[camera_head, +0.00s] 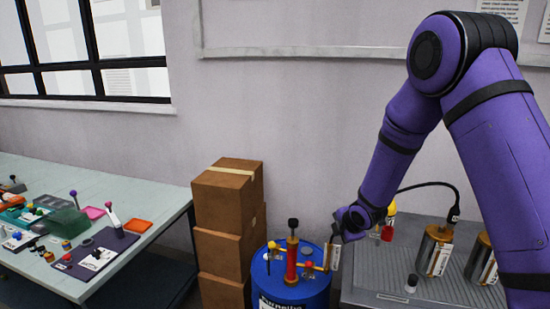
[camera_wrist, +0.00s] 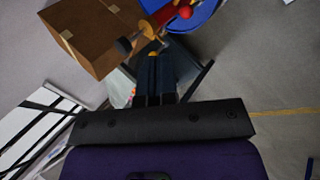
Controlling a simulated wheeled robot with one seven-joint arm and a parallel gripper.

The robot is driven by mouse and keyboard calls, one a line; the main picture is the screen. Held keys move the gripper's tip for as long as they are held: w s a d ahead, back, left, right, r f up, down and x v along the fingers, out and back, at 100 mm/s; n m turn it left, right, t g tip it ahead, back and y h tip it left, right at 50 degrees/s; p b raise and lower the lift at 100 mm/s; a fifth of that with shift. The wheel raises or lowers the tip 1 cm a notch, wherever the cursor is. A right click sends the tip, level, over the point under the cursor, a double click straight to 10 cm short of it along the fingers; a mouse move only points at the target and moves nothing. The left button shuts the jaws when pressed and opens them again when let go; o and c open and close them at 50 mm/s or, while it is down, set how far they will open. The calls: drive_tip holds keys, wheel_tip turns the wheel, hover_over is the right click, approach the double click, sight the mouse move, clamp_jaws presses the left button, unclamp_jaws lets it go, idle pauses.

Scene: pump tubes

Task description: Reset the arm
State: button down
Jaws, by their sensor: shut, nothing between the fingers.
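My purple arm reaches down from the upper right in the head view, and my gripper (camera_head: 335,232) hangs beside the red hand pump (camera_head: 292,258) on the blue barrel (camera_head: 318,286). In the wrist view my gripper (camera_wrist: 161,98) is shut and holds nothing. The red and yellow pump (camera_wrist: 180,14) shows past the fingers at the top of the wrist view. I cannot tell from these views whether the fingers touch the pump.
Stacked cardboard boxes (camera_head: 228,228) stand left of the barrel. A grey bench (camera_head: 385,292) with metal canisters (camera_head: 433,252) is on the right. A cluttered table (camera_head: 150,182) is on the left. Open wall space lies above the barrel.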

drive_tip(key=s+d+r+m+h, duration=0.1)
drive_tip(key=s+d+r+m, duration=0.3)
drive_tip(key=r, duration=0.4)
drive_tip(key=s+d+r+m+h, duration=0.1)
drive_tip(key=s+r+m, duration=0.2)
drive_tip(key=s+r, duration=0.35)
drive_tip(key=s+d+r+m+h, duration=0.1)
drive_tip(key=s+d+r+m, duration=0.25)
drive_tip(key=r, duration=0.65)
drive_tip(key=s+r+m, duration=0.2)
drive_tip(key=s+m, duration=0.1)
drive_tip(key=s, duration=0.5)
drive_tip(key=s+r+m+g, duration=0.1)
drive_tip(key=s+r+m, duration=0.2)
drive_tip(key=s, duration=0.6)
drive_tip(key=s+r+m+g, duration=0.1)
drive_tip(key=s+r+m, duration=0.2)
drive_tip(key=s+m, duration=0.2)
drive_tip(key=s, duration=0.3)
drive_tip(key=shift+s+d+y, duration=0.3)
drive_tip(key=shift+s, duration=0.05)
